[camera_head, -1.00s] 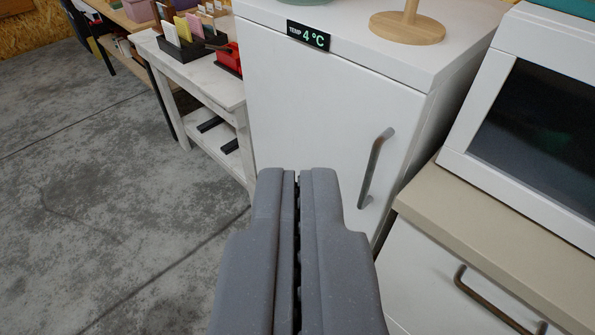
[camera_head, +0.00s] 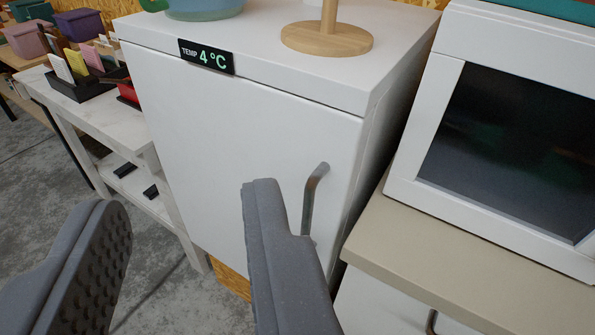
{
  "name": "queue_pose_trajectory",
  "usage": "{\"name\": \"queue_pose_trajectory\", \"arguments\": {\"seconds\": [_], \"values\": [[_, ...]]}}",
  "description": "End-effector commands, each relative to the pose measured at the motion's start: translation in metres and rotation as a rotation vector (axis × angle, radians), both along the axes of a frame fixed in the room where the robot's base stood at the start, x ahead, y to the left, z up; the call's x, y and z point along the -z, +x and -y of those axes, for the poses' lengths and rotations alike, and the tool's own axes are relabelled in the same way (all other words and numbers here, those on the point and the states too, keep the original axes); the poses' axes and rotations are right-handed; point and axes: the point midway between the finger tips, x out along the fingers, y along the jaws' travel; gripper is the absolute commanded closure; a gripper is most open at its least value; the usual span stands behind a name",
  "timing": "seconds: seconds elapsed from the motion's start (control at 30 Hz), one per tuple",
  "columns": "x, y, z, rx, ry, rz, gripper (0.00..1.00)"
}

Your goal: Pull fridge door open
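The white fridge stands in the middle of the view, its door (camera_head: 225,135) shut in its frame. A grey vertical bar handle (camera_head: 315,190) is on the right side of the door; its lower end is close to or behind my right finger. My gripper (camera_head: 185,200) is open and empty, its two grey fingers spread wide in front of the door. The right finger stands just left of the handle in the picture. The left finger is far to the left, over the floor. I cannot tell the gap in depth between the finger and the handle.
A beige counter (camera_head: 440,250) with a white microwave-like box (camera_head: 500,140) stands close on the right. A white side table (camera_head: 100,110) with small items is on the left. A wooden stand (camera_head: 325,40) and a bowl (camera_head: 205,8) sit on the fridge. Concrete floor is free at lower left.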

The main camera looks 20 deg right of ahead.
Motion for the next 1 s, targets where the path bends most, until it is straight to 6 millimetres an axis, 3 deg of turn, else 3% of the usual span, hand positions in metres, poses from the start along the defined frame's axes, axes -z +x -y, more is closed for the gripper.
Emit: {"name": "queue_pose_trajectory", "arguments": {"seconds": [0.03,0.2,0.4,0.7,1.0], "values": [[0.012,0.019,0.006,0.006,0.000,-0.002,0.68],[0.068,0.067,0.026,0.027,-0.002,0.031,0.68],[0.133,0.096,0.047,0.064,-0.005,0.077,0.68],[0.217,0.093,0.072,0.139,-0.008,0.141,0.68],[0.244,0.082,0.081,0.178,-0.013,0.174,0.68]]}}
